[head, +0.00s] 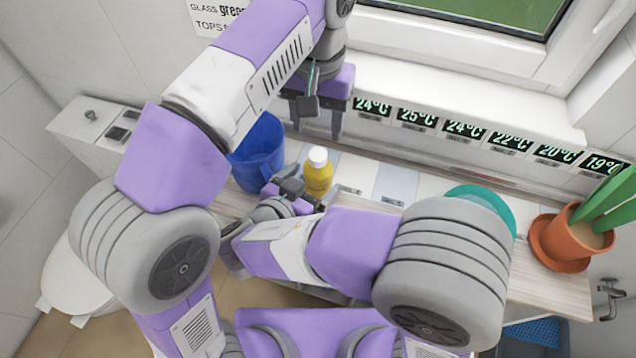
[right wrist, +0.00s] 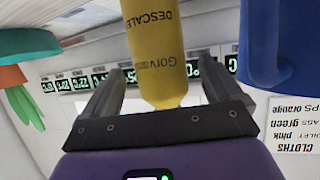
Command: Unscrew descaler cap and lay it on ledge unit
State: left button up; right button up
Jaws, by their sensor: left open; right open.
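The descaler is a yellow bottle with a white cap (head: 317,155), standing upright on the counter. Its yellow body (head: 318,181) shows lettering in the right wrist view (right wrist: 155,45), where the cap is out of frame. My right gripper (head: 304,194) is low beside the bottle, its open fingers pointing at it; in the right wrist view the bottle lies between the two spread fingers, with gaps at both sides. My left gripper (head: 321,118) is open and empty, above and behind the cap, pointing down. A white ledge (head: 450,97) with several temperature displays runs below the window.
A blue bucket (head: 257,155) stands just left of the bottle, close to both arms. A plant in a terracotta pot (head: 567,243) stands at the right, near a teal round object (head: 489,203) partly behind my right arm. Pale counter tiles right of the bottle look clear.

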jog(key=shift+x, duration=1.5)
jog(key=shift+c, duration=0.3)
